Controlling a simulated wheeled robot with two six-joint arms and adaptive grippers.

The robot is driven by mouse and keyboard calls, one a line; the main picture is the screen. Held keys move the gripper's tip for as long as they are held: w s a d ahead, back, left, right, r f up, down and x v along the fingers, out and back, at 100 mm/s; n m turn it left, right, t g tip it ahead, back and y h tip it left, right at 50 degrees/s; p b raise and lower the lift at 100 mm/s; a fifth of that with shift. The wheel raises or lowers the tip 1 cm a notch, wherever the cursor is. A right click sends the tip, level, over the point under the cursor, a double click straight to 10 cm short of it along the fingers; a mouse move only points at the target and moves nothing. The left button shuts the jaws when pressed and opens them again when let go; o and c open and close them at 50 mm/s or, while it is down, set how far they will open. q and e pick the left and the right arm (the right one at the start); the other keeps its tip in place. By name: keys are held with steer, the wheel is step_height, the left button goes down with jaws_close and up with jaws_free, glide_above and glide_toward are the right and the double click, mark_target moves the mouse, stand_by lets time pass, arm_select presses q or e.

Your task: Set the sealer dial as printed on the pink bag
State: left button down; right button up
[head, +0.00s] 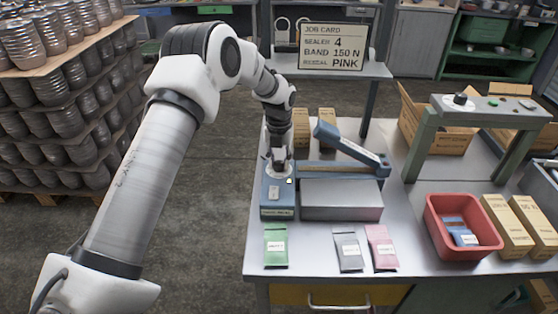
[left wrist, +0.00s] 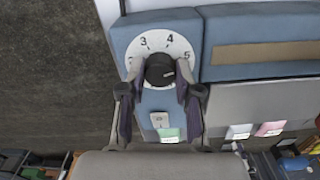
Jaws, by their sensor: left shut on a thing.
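The blue sealer (head: 277,200) stands on the table, with a white dial plate (left wrist: 183,47) numbered around a dark knob (left wrist: 160,70).
A job card (head: 333,46) reads sealer 4, band 150 N, reseal pink. A green bag (head: 276,246) and a grey bag (head: 348,251) lie near the pink one. A red bin (head: 434,218) holds blue packets. A grey-green stand (head: 420,145) is at the right.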

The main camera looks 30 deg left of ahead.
mark_target(279, 163)
arm_select(q)
steer(key=shift+s+f, duration=0.2)
steer(key=c, duration=0.8)
jaws_free()
steer(key=shift+w+r, duration=0.1)
steer(key=shift+r, duration=0.15)
steer(key=shift+w+r, duration=0.1)
steer(key=shift+r, duration=0.3)
step_height(279, 163, up, 11)
